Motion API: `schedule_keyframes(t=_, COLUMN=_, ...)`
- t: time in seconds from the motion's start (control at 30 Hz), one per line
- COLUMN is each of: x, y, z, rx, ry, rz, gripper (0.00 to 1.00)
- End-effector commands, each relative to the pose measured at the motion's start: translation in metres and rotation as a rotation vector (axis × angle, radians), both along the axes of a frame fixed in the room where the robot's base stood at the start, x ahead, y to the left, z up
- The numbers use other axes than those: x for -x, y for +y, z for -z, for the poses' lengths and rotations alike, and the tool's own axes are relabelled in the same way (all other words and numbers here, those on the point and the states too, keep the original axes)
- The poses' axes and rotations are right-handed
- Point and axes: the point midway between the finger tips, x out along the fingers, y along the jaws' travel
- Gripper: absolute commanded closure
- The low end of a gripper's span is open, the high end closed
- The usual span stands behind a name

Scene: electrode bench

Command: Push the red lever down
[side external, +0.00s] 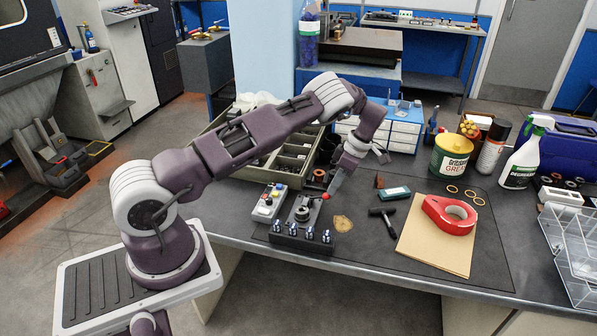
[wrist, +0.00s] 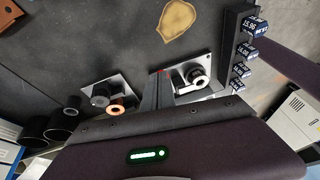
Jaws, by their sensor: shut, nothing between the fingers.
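The lever fixture (side external: 302,212) is a dark round hub on a small plate near the front left of the bench. The lever's red knob (side external: 326,196) shows at its upper right, close beside the tip of my gripper (side external: 329,190). In the wrist view, the hub (wrist: 194,78) sits on a pale plate. Only a small bit of the red knob (wrist: 165,72) shows there, at the fingertips of my gripper (wrist: 160,80). My gripper points down and is shut with nothing in it. I cannot tell whether the fingers touch the knob or how far the lever is tilted.
A dark block with several labelled blue-white knobs (side external: 301,238) stands in front of the fixture. A button box (side external: 270,203) is on its left. A black-handled tool (side external: 383,213), a tape dispenser (side external: 449,214) and a tan patch (side external: 343,223) lie to the right. Open mat lies between them.

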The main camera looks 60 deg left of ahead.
Motion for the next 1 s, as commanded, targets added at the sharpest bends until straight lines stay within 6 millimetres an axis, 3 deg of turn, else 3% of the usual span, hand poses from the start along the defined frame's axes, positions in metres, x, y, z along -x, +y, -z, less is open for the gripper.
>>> schedule_keyframes(t=0.4, x=-0.001, y=0.000, z=-0.003, rx=0.000, ry=-0.001, rz=0.000, gripper=1.00)
schedule_keyframes(t=0.73, x=-0.019, y=-0.009, z=-0.053, rx=-0.001, ry=-0.003, rz=0.002, gripper=1.00)
schedule_keyframes(t=1.0, x=-0.022, y=-0.012, z=-0.067, rx=-0.001, ry=0.001, rz=0.000, gripper=1.00)
